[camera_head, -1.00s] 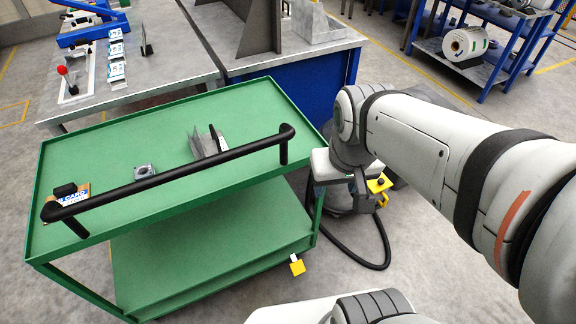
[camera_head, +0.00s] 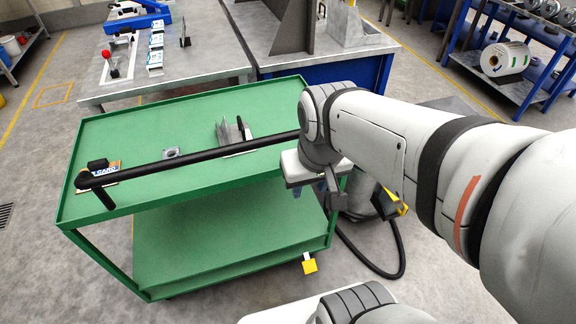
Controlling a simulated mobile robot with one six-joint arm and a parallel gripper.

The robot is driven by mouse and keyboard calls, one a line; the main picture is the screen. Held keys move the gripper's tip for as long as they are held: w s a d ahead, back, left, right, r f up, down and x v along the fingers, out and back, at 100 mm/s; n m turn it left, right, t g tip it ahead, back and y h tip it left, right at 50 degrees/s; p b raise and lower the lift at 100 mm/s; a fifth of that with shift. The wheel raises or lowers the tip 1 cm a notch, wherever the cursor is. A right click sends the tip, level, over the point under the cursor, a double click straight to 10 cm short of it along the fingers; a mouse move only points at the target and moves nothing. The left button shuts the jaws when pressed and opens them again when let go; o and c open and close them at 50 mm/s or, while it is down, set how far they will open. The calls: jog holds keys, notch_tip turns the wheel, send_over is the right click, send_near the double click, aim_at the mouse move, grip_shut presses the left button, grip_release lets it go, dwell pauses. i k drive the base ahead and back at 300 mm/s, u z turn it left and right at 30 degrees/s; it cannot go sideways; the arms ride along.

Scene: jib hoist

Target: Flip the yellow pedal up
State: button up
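A yellow pedal (camera_head: 310,264) sits low at the front right corner of the green cart (camera_head: 210,280), just below its lower shelf. From this view I cannot tell its tilt clearly. My gripper (camera_head: 322,190) hangs under my white wrist, beside the right end of the cart. It is above the pedal in the picture and apart from it. Its fingers are small and mostly hidden by the wrist, so their opening does not show.
The cart's black handle bar (camera_head: 200,154) runs along its near side, its right end hidden behind my wrist. A grey machine (camera_head: 357,195) with a yellow part (camera_head: 396,203) and a black hose (camera_head: 392,272) stands right of the cart.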

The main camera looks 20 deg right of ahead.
aim_at(310, 265)
jog(key=z, duration=0.15)
jog(key=k, duration=0.4)
jog(key=u, duration=1.15)
jog(key=k, duration=1.2)
jog(key=z, duration=0.85)
jog(key=i, duration=1)
jog(key=z, duration=0.05)
